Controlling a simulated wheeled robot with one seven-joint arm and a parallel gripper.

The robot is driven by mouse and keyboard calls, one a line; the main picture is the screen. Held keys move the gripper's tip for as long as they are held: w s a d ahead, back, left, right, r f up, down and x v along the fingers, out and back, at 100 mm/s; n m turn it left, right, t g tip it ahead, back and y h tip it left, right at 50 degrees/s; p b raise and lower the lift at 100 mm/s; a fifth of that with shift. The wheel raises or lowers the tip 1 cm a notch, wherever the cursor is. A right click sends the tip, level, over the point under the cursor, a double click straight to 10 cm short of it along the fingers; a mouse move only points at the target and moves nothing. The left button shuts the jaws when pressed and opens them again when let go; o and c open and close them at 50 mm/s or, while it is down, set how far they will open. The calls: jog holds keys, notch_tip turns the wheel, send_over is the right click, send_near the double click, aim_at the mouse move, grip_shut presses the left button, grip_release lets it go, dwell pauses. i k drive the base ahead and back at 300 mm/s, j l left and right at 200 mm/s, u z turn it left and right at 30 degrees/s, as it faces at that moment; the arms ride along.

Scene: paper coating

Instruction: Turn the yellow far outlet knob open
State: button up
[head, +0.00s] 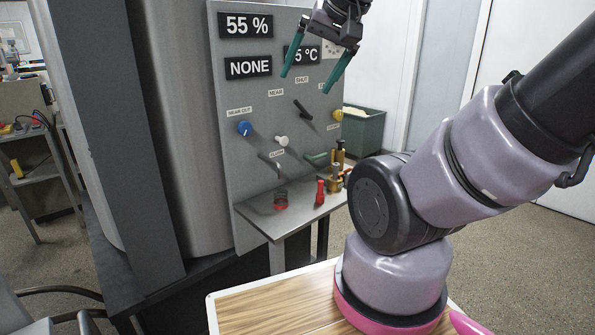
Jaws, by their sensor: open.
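The yellow knob (337,115) sits at the right edge of the grey control panel (235,170), partly at the panel's side. The label near it is too small to read. My gripper (313,83) is in front of the upper panel, above and left of the yellow knob. Its two green fingers are spread apart with nothing between them. They hang downward and partly cover the temperature display and the labels. The knob's exact turned position is too small to tell.
The panel also carries a blue knob (243,128), a white knob (281,141) and a black lever (302,109). A small shelf (262,222) below holds a red-handled item (320,191) and brass fittings (335,176). A green-grey bin (364,130) stands behind on the right.

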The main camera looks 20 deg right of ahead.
aim_at(337, 114)
jog(key=i+l, duration=0.25)
jog(key=l, duration=0.15)
jog(key=i+l, duration=0.5)
jog(key=l, duration=0.25)
